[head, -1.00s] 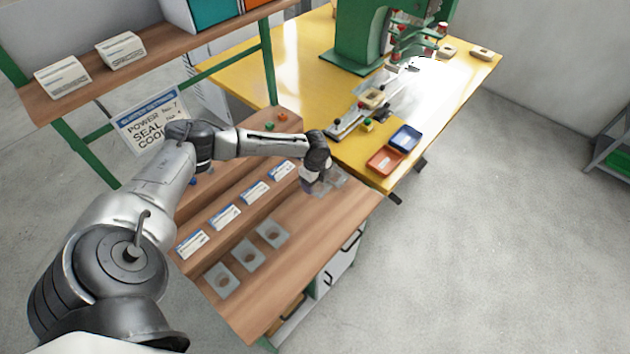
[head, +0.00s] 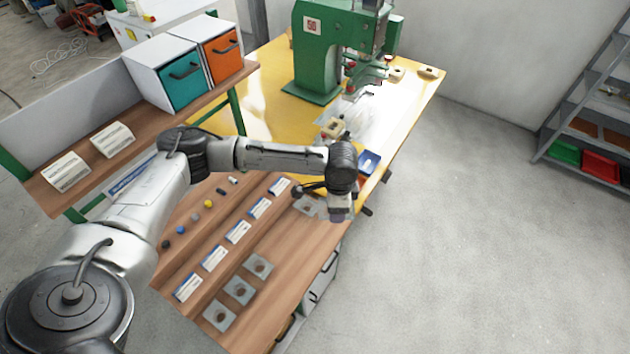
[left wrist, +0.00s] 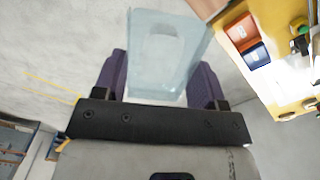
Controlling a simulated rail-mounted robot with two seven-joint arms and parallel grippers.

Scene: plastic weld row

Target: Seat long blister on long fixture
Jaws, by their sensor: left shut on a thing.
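My left gripper (head: 340,216) hangs over the front edge of the wooden bench, fingers downward. In the left wrist view its purple fingers (left wrist: 164,88) are shut on a clear, pale-blue long blister (left wrist: 165,50), which sticks out past the fingertips with a rounded pocket showing. In the head view the held blister is hidden or too small to make out. A beige fixture-like block (head: 333,128) sits on the yellow table by the green press; I cannot tell whether it is the long fixture. My right gripper is not in view.
Several grey blisters (head: 239,290) lie on the bench, and another (head: 307,205) lies beside my gripper. Printed cards (head: 238,232) line a step. A blue tray (head: 369,162) is on the yellow table (head: 268,66); an orange tray (left wrist: 240,31) shows in the wrist view. The green press (head: 318,55) stands behind.

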